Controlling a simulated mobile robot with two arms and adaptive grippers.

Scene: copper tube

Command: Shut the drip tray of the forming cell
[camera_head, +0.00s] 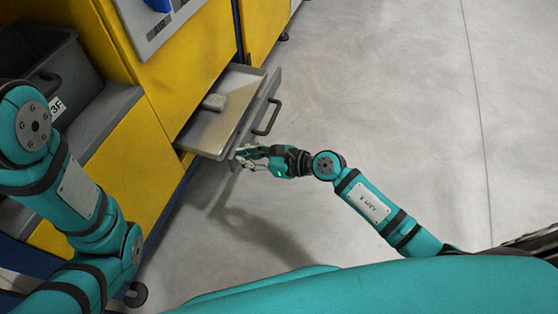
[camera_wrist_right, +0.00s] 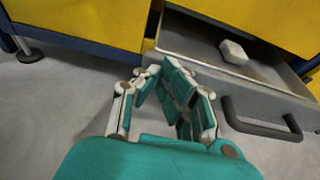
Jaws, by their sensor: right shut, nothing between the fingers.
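The drip tray (camera_head: 208,130) is a grey metal drawer standing pulled out of the yellow forming cell (camera_head: 190,65). A dark bar handle (camera_head: 268,118) is on its front face; the handle also shows in the right wrist view (camera_wrist_right: 262,122). A small pale block (camera_head: 215,102) lies inside the tray. My right gripper (camera_head: 240,157) is shut and empty, by the near end of the tray front, to the near side of the handle. In the right wrist view its fingertips (camera_wrist_right: 158,68) overlap the tray's corner; I cannot tell whether they touch. My left gripper is out of view.
A dark grey bin (camera_head: 45,75) stands on a grey ledge at the left, beside the yellow housing. Open concrete floor (camera_head: 400,90) lies in front of the tray and to the right.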

